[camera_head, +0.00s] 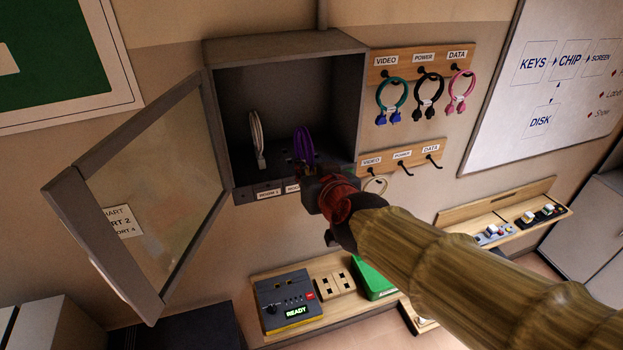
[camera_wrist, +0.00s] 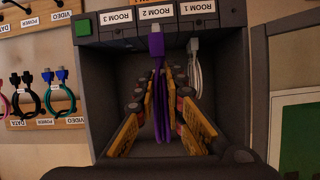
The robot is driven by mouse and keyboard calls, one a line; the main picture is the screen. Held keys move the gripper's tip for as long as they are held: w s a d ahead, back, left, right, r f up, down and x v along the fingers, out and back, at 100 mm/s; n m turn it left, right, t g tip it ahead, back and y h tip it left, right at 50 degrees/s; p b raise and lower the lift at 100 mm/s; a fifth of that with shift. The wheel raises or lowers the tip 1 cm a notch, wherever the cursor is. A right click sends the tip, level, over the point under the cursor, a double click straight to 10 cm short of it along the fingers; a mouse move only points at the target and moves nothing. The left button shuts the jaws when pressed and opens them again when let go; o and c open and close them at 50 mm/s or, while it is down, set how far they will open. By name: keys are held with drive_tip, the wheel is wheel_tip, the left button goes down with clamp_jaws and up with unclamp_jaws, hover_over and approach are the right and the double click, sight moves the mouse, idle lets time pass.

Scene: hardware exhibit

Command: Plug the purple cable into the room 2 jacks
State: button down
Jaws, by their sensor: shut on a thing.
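The purple cable (camera_head: 303,145) is a loop inside the open grey wall box (camera_head: 290,52). In the wrist view, the purple cable (camera_wrist: 160,112) runs between the yellow-padded fingers of my gripper (camera_wrist: 158,86), which is shut on it. Its purple plug (camera_wrist: 156,42) points at the jack strip under the ROOM 2 label (camera_wrist: 157,13). I cannot tell whether the plug is seated or just in front of the jack. In the head view, my gripper (camera_head: 322,190) is at the box's lower front edge, and the arm hides the strip's right part.
A white cable (camera_head: 256,138) stands at the ROOM 1 label (camera_head: 268,194). The box's glass door (camera_head: 160,190) hangs open on the left. Teal, black and pink cables (camera_head: 430,92) hang on hooks to the right. A shelf with a READY device (camera_head: 288,300) is below.

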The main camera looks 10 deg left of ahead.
sight(301, 157)
drive_tip(key=shift+w+a+f+b, duration=0.15)
drive_tip(key=shift+w+a, duration=0.3)
drive_tip(key=shift+w, duration=0.35)
drive_tip(key=shift+w+a+r+b, duration=0.1)
drive_tip(key=shift+w+a+b, duration=0.1)
drive_tip(key=shift+w+a, duration=0.45)
drive_tip(key=shift+w+a+f+b, duration=0.15)
drive_tip(key=shift+w+a, duration=0.15)
drive_tip(key=shift+w, duration=0.65)
drive_tip(key=w+a+p, duration=0.1)
drive_tip(key=w+a, duration=0.4)
drive_tip(key=w, duration=0.3)
drive_tip(key=shift+w+p, duration=0.15)
drive_tip(key=shift+p, duration=0.2)
drive_tip(key=shift+r, duration=0.1)
drive_tip(key=shift+f+b, duration=0.8)
drive_tip(key=shift+f, duration=0.25)
idle(1.9)
drive_tip(key=c, duration=1.8)
unclamp_jaws()
drive_tip(key=shift+o, duration=1.3)
drive_tip(key=o, duration=0.4)
